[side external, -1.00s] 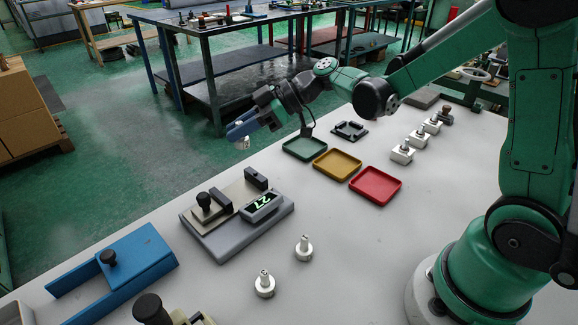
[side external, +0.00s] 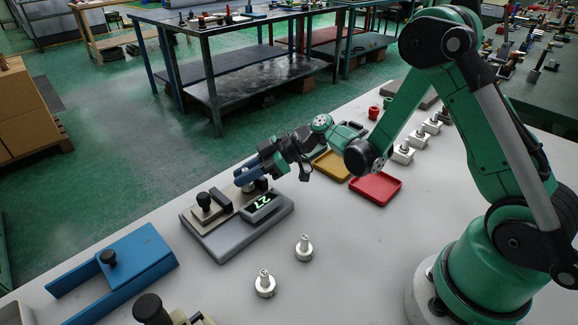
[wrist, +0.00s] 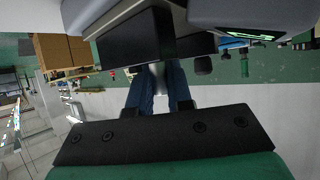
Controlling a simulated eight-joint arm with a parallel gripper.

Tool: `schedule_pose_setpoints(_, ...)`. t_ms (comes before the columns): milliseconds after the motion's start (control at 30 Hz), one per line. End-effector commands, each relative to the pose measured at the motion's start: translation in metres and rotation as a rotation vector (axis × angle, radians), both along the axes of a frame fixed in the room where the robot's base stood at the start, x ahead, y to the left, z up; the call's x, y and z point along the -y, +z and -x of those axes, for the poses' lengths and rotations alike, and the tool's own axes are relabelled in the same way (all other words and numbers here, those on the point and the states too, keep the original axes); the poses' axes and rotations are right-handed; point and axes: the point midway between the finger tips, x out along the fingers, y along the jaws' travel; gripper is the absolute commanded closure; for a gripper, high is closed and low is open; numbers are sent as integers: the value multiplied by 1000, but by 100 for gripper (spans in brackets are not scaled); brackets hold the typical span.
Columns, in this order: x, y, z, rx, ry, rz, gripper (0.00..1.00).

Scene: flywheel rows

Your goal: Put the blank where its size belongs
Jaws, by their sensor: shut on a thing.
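A small silvery blank (side external: 247,187) is held in my gripper (side external: 256,178), whose blue fingers are shut on it. The gripper is over the far part of the grey measuring device (side external: 228,243), near its dark far block. I cannot tell whether the blank touches the device. The display (side external: 262,206) shows green digits that look like 27. In the wrist view the blue fingers (wrist: 156,88) point toward the device, and the blank is hardly visible.
Two more silvery blanks (side external: 304,249) stand on the table in front of the device. A blue fixture (side external: 140,256) with a black knob is at the left. White blocks (side external: 403,155) with knobs line the back right. The table between blanks and red tray is clear.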

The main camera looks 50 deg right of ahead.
Motion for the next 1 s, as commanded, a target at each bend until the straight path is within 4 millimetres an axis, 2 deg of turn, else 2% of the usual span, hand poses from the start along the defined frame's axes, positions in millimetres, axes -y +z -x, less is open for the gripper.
schedule_pose_setpoints(167,0,-2,0,0,0,0,100)
schedule_pose_setpoints(200,0,-2,0,0,0,0,76)
schedule_pose_setpoints(300,0,-2,0,0,0,0,53)
schedule_pose_setpoints(633,1,-4,0,0,0,0,53)
schedule_pose_setpoints(1000,38,21,25,-3,-5,1,53)
